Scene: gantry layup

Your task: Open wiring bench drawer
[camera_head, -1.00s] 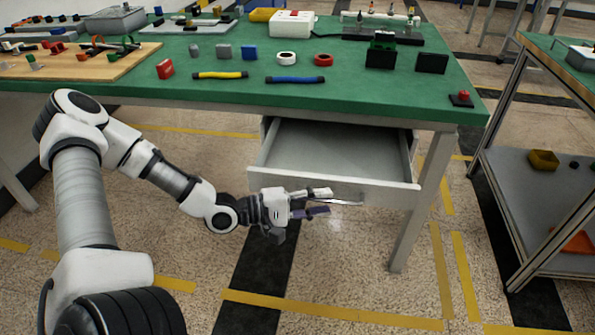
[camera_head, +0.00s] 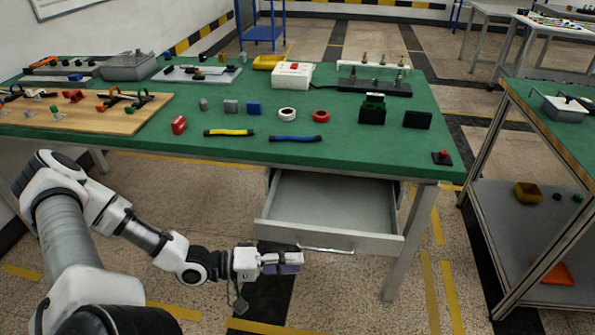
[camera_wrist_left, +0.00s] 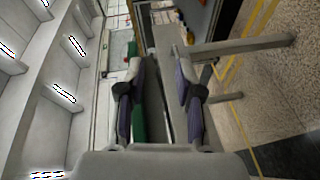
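The grey wiring bench drawer (camera_head: 335,205) is pulled out under the green-topped bench (camera_head: 340,150), and its inside looks empty. Its bar handle (camera_head: 325,249) sits on the front panel (camera_head: 325,236). My left gripper (camera_head: 292,262) is just in front of the panel, to the left of the handle and apart from it. In the left wrist view the two fingers of my left gripper (camera_wrist_left: 160,95) stand apart with nothing held between them. My right gripper is not in view.
A bench leg (camera_head: 408,250) stands right of the drawer. A second bench with a lower shelf (camera_head: 510,225) is at the right. Cables, blocks and tape rolls lie on the bench top. The floor in front of the drawer is clear.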

